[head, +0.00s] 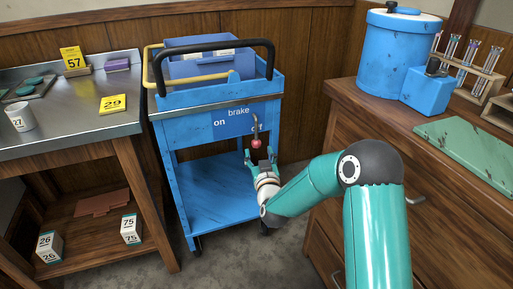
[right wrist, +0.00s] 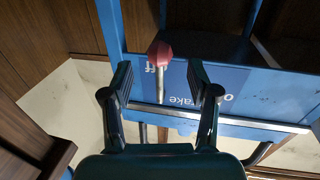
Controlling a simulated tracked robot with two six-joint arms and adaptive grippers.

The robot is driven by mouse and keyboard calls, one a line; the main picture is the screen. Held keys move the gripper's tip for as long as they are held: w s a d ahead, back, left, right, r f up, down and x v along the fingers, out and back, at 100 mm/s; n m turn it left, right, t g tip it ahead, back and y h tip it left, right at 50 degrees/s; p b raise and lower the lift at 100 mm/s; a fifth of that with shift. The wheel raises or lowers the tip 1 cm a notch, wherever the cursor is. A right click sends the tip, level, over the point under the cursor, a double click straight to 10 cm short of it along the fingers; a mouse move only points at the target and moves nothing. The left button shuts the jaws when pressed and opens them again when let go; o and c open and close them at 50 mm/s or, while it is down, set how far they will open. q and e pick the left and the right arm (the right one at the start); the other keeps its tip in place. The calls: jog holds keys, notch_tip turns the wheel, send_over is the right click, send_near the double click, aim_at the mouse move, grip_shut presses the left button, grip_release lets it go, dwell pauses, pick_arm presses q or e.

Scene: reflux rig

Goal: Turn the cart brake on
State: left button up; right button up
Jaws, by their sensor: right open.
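The blue cart (head: 215,190) stands between the metal bench and the wooden cabinet. Its front panel is marked "brake", with "on" at the left; the mark at the right is mostly hidden by the lever. The brake lever, a short metal rod with a red knob (head: 256,143), hangs at the right side of this panel, by the partly hidden mark. My right gripper (head: 261,158) is open just below and in front of the knob. In the right wrist view the knob (right wrist: 160,53) and rod appear between and beyond the open fingers (right wrist: 160,82), with no visible contact. My left gripper is out of view.
The cart's black push handle (head: 215,44) and a blue bin (head: 200,62) are above the panel. The wooden cabinet (head: 375,115) stands close at the right, the metal bench (head: 75,118) at the left. The cart's lower shelf (head: 215,205) is empty.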

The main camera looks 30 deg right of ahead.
aim_at(256, 147)
jog(key=shift+x, duration=2.35)
grip_shut()
jog(key=shift+a, duration=0.25)
jog(key=shift+d, duration=0.1)
